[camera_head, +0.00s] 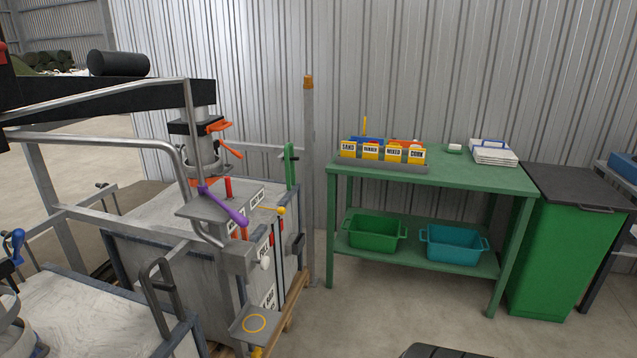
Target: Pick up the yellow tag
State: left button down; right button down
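Several yellow tags stand in a row in a grey tray (385,164) on the green table (470,178). Each has a white label with dark print. The leftmost yellow tag (348,154) seems to read SAND, and another yellow tag (393,158) seems to read MIXED. Blue and orange pieces show behind them, partly hidden. A thin yellow upright piece (365,125) rises behind the row. I cannot tell which one is the task's tag. Neither of my grippers shows in the head view.
White papers (494,152) lie at the table's right. A green bin (375,233) and a teal bin (453,243) sit on the lower shelf. Metal machinery with levers fills the left. Floor before the table is mostly clear.

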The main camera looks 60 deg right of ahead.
aim_at(416, 157)
jog(key=z, duration=2.05)
